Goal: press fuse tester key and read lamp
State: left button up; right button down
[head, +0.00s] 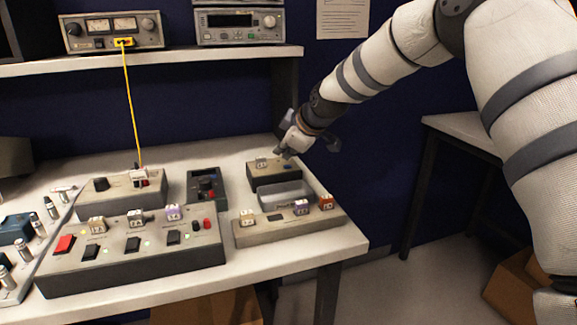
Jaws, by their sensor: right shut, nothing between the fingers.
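A small dark box with a beige top, which looks like the fuse tester (273,177), stands at the back right of the bench. A pale fuse (261,162) sits on its top at the left. My right gripper (281,153) is shut and empty, with its fingertips at the top right of this box, over or on the key. I cannot tell whether they touch it, and the fingers partly hide that area. No lit lamp can be made out on the box. My left gripper is not in view.
A grey tray (288,194) lies in front of the box, then a rack (290,229) with several fuses. A handheld meter (206,187) is to the left. A large switch panel (133,260) fills the front left. A yellow cable (131,100) hangs from a shelf instrument.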

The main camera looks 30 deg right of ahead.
aim_at(285, 167)
jog(key=shift+f, duration=0.1)
jog(key=shift+r, duration=2.5)
